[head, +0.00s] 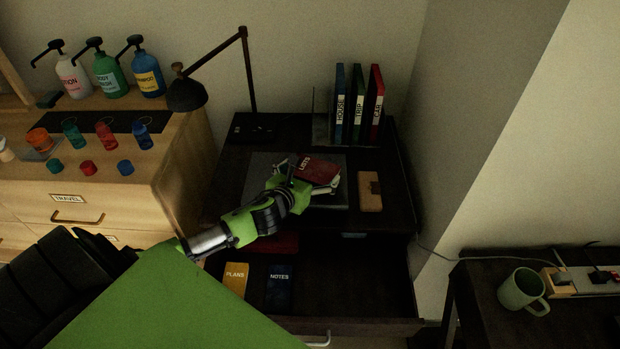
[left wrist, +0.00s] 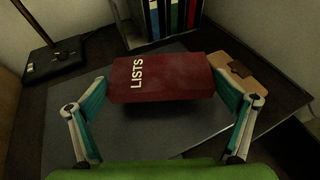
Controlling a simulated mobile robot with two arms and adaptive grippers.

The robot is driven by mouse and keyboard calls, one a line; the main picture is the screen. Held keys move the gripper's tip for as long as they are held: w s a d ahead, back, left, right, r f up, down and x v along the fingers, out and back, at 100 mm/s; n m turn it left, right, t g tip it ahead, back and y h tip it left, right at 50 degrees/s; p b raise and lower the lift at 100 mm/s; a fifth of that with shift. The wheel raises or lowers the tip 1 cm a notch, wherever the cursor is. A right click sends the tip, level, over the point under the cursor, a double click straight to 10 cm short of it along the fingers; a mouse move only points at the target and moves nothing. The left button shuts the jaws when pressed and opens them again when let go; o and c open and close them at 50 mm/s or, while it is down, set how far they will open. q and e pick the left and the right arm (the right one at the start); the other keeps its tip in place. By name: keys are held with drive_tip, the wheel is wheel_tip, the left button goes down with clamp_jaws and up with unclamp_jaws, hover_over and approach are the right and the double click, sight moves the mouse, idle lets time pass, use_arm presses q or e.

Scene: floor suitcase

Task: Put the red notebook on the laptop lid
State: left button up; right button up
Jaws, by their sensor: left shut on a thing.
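The red notebook (head: 318,171), marked LISTS, is between the fingers of my left gripper (head: 312,188), which is shut on it. In the left wrist view the notebook (left wrist: 170,83) lies flat between the two fingers, one at each end. The closed dark grey laptop (head: 263,168) lies on the black desk. Its lid (left wrist: 130,130) is below the notebook in the left wrist view. The notebook is over the lid; whether it touches it I cannot tell. The gripper hides part of the lid. My right gripper is not in view.
A tan wallet-like item (head: 369,191) lies right of the laptop. Upright binders (head: 358,105) and a lamp (head: 187,93) stand behind. An open drawer below holds a yellow PLANS notebook (head: 235,277) and a blue NOTES notebook (head: 279,284). A mug (head: 522,291) stands far right.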

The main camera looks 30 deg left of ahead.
use_arm(q)
drive_tip(key=shift+s+f, duration=0.1)
drive_tip(key=shift+f, duration=1.05)
drive_tip(key=shift+f, duration=0.1)
drive_tip(key=o, duration=0.8)
drive_tip(key=shift+r, duration=0.2)
drive_tip(key=v, duration=1.2)
